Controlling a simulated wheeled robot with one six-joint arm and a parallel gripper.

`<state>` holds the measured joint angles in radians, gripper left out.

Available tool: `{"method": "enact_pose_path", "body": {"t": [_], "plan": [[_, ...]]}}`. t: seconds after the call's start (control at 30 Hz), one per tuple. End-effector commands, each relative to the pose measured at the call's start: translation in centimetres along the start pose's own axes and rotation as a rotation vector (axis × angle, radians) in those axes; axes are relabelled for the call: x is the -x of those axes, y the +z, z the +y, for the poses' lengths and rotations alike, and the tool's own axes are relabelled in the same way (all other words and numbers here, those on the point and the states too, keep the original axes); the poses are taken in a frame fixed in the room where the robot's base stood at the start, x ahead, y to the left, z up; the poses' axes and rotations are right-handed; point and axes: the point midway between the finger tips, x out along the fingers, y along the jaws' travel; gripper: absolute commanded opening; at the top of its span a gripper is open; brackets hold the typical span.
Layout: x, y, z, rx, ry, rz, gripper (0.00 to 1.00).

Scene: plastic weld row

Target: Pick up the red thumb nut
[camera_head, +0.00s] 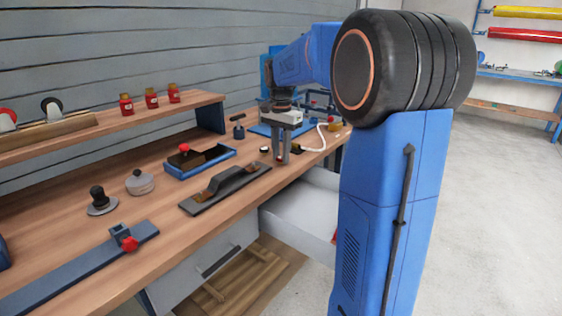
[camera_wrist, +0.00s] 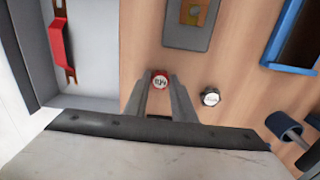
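The red thumb nut (camera_wrist: 160,79) appears as a small round red piece with a marked white top, on the wooden bench in the wrist view. My gripper (camera_wrist: 159,85) points down over it, one fingertip on each side. The fingers look parted, with the nut in line between the tips; I cannot tell whether they touch it. In the head view my gripper (camera_head: 282,158) is low over the bench near its front edge, and the nut cannot be made out there.
A black-rimmed round piece (camera_wrist: 210,97) lies close to the right finger. An open drawer (camera_head: 294,214) juts out below, holding a red-handled tool (camera_wrist: 62,42). Red bottles (camera_head: 151,98) stand on the shelf.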

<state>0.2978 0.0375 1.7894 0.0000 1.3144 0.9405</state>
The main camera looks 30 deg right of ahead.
Motion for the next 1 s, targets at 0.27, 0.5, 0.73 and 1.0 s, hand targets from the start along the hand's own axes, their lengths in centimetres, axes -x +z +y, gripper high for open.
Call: {"method": "enact_pose_path", "body": {"t": [0.27, 0.5, 0.73, 1.0], "plan": [[0.0, 0.0, 0.0, 0.0, 0.0, 0.0, 0.02], [1.3, 0.0, 0.0, 0.0, -0.001, 0.001, 0.02], [5.4, 0.0, -0.1, 0.0, -0.003, 0.002, 0.02], [9.2, 0.0, 0.0, 0.0, -0.001, 0.001, 0.02]]}}
